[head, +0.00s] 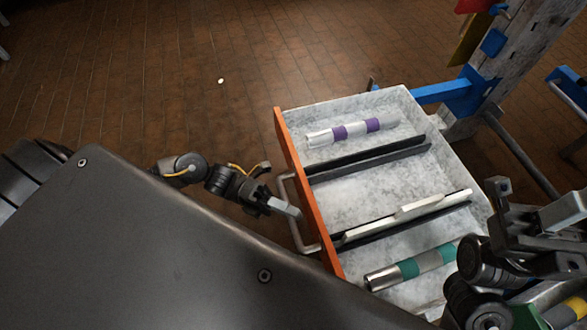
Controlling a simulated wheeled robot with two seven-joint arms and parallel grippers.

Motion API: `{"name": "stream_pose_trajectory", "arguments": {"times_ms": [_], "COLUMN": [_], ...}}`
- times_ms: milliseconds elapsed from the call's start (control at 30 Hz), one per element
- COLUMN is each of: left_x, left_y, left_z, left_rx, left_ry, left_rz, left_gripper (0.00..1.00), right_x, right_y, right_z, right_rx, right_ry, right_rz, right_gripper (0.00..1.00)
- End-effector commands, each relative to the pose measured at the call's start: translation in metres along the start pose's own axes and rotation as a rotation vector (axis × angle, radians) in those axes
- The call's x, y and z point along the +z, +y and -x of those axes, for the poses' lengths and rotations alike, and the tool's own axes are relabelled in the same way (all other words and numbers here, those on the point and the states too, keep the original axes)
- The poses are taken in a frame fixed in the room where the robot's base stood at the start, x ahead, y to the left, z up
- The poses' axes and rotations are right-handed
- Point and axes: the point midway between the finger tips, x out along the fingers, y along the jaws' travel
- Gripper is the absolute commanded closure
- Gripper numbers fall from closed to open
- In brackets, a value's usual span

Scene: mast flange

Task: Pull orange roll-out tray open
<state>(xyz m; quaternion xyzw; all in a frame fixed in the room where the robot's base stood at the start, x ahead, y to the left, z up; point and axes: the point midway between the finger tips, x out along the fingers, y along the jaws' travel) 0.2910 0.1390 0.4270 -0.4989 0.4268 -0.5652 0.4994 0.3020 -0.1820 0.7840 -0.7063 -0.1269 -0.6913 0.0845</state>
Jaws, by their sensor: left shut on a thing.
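The roll-out tray (375,205) is a grey mottled metal drawer with an orange front panel (303,178) on its left side. It stands out from the mast, its inside in view. A grey bar handle (292,222) is fixed to the orange panel. My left gripper (289,209) is at the handle, shut on its bar. My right gripper (530,215) is over the tray's right end at the lower right, apart from the handle; its fingers are too unclear to judge.
Dark dividers split the tray. A purple-banded roll (352,131), a cream strip (410,214) and a green-banded tube (410,266) lie inside. A worn white post (520,60) with blue brackets (455,95) stands behind at right. The brown floor at upper left is mostly clear.

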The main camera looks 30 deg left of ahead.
Motion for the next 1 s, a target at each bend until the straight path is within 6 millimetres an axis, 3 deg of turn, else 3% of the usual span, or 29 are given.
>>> {"name": "stream_pose_trajectory", "arguments": {"times_ms": [333, 367, 500, 833, 1000], "left_x": [0.0, 0.0, 0.0, 0.0, 0.0], "left_y": [0.0, 0.0, 0.0, 0.0, 0.0], "left_z": [0.0, 0.0, 0.0, 0.003, 0.026], "left_rx": [0.001, 0.001, 0.0, 0.001, 0.005], "left_ry": [-0.001, -0.001, -0.001, -0.001, -0.002], "left_rz": [0.0, 0.0, 0.0, 0.0, 0.002], "left_gripper": [1.0, 0.82, 0.64, 0.64, 0.64], "right_x": [0.0, 0.0, 0.0, 0.0, 0.0], "right_y": [0.0, 0.0, 0.0, 0.0, 0.0], "right_z": [0.0, 0.0, 0.001, 0.003, 0.001], "right_rx": [0.001, 0.001, 0.003, 0.005, 0.005], "right_ry": [-0.001, -0.002, -0.006, -0.013, -0.011], "right_rz": [0.0, 0.0, 0.0, 0.0, 0.0], "right_gripper": [0.64, 0.64, 0.64, 0.64, 0.64]}}
